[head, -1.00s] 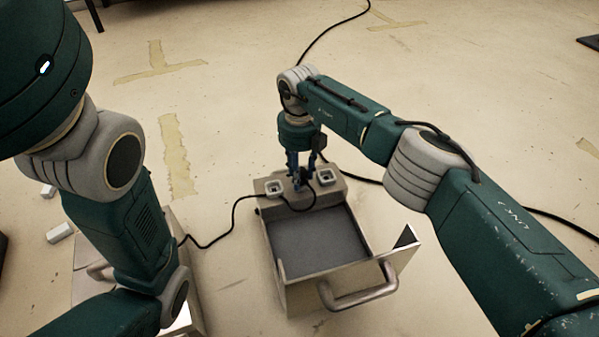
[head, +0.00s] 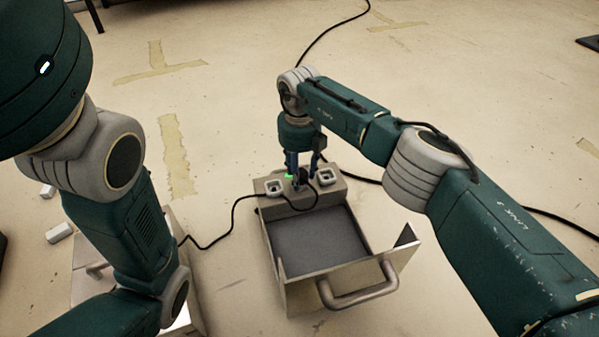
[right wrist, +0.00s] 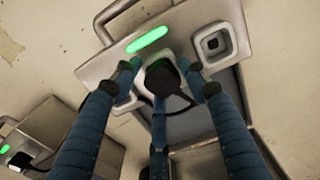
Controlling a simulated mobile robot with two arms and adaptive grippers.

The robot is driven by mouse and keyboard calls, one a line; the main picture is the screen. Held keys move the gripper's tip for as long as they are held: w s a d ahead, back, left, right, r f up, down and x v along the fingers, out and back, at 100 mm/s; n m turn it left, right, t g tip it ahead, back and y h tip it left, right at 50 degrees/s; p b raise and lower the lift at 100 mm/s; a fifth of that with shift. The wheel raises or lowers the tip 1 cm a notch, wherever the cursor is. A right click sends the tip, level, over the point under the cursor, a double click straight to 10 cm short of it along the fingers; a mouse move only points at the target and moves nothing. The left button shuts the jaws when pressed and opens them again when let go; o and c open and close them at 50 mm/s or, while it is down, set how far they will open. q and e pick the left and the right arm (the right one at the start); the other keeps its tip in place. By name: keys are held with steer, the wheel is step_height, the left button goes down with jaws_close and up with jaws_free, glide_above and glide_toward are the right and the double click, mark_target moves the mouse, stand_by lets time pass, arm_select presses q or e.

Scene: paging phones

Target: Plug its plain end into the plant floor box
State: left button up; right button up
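The open metal floor box (head: 335,192) stands on the floor at the middle of the head view, with a socket panel along its far edge. My right gripper (head: 303,178) points down over the middle of this panel. In the right wrist view a dark plug (right wrist: 170,92) with a black cable sits at the middle socket, and a green light (right wrist: 147,40) glows beside it. My fingers stand spread around the plug, with gaps visible. How deep the plug sits is partly hidden. My left gripper is out of view.
A second box (right wrist: 60,140) with a green light (right wrist: 11,149) and a plug stands to the left; my left arm partly covers it in the head view. The black cable (head: 226,219) runs between the boxes. Empty sockets (head: 274,187) flank the middle one. Small white blocks (head: 59,232) lie on the floor.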

steer(key=shift+o, duration=0.3)
steer(key=shift+s+f, duration=0.15)
steer(key=shift+f, duration=0.3)
steer(key=shift+r, duration=0.1)
step_height(320, 180, up, 12)
steer(key=shift+a, duration=0.1)
